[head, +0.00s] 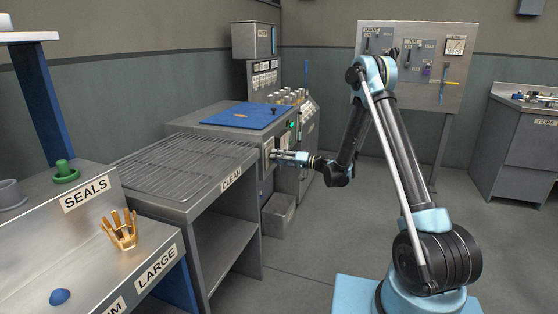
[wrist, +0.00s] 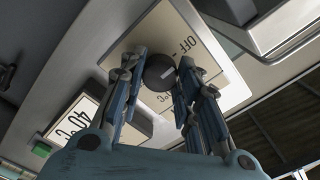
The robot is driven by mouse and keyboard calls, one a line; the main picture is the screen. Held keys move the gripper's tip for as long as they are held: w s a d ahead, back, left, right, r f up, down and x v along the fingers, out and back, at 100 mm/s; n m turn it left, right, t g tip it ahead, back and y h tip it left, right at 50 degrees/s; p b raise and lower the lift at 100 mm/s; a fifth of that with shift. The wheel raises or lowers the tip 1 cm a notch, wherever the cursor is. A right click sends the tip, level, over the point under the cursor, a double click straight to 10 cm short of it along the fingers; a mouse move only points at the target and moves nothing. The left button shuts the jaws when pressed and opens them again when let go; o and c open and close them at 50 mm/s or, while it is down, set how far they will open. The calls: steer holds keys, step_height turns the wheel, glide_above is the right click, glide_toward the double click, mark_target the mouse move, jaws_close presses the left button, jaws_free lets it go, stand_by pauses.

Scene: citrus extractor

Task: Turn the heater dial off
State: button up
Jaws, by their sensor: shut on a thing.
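The heater dial (wrist: 157,75) is a dark round knob with a pale line on its face. It sits on a cream plate (wrist: 210,88) marked OFF near the top and °C lower down; I cannot tell exactly which mark the line points at. My gripper (wrist: 161,73) has one finger on each side of the dial and is shut on it. In the head view my gripper (head: 273,156) reaches left to the front of the grey machine, at the end of the blue-topped counter (head: 240,116). The dial is hidden there by the fingers.
A display (wrist: 72,120) reading 40°C and a green button (wrist: 41,149) are beside the plate. A wire rack bench (head: 180,165) marked CLEAN stands left of my gripper. A grey bin (head: 278,215) is below it. Open floor lies to the right.

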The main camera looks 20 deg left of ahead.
steer(key=shift+w, duration=0.1)
steer(key=o, duration=1.1)
steer(key=d, duration=0.8)
steer(key=s+d, duration=0.1)
steer(key=d, duration=0.3)
steer(key=shift+f, duration=0.1)
